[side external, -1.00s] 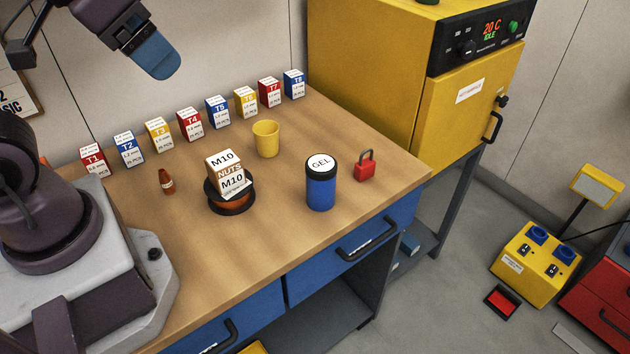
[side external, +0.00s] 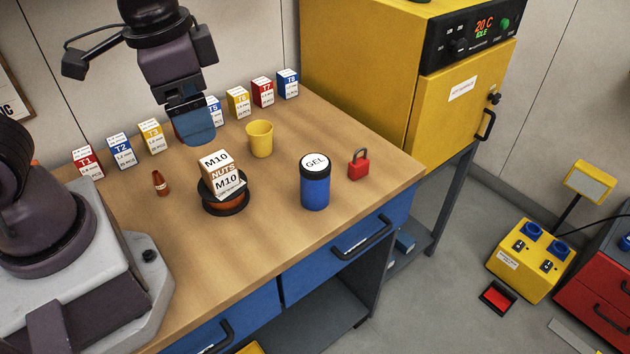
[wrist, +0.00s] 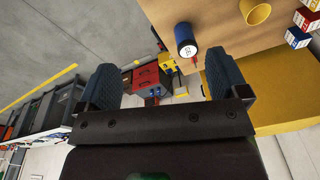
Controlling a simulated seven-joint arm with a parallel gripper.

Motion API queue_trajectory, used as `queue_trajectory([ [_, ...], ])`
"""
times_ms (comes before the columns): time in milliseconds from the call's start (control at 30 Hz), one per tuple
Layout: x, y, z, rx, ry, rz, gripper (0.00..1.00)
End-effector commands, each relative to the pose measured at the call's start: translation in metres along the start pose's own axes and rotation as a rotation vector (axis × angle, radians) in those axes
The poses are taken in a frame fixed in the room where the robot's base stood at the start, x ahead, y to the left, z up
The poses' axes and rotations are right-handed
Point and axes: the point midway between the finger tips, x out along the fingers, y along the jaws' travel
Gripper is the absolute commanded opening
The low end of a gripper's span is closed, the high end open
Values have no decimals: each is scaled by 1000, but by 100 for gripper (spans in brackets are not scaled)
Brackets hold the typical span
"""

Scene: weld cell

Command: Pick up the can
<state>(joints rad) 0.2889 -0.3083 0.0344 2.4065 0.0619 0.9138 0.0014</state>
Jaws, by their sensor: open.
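The can (side external: 315,188) is blue with a black rim and a white lid marked GEL. It stands upright near the front right edge of the wooden bench. In the wrist view the can (wrist: 183,34) shows at the top, beyond the fingers. My gripper (side external: 197,130) is up above the back left part of the bench, left of the can and well apart from it. In the wrist view my gripper (wrist: 164,82) has its two blue fingers wide apart with nothing between them.
A box marked M10 NUTS (side external: 220,175) sits on a black-rimmed spool (side external: 228,207) left of the can. A yellow cup (side external: 260,139) stands behind it and a red padlock (side external: 358,165) to its right. Numbered boxes (side external: 120,151) line the back. A yellow oven (side external: 370,75) stands behind the bench.

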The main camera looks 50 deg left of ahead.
Motion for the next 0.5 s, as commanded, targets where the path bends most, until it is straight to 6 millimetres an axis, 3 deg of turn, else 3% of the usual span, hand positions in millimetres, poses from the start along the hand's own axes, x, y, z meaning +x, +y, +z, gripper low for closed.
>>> queue_trajectory([
  [500,138,44,-39,707,-612,-363,92],
])
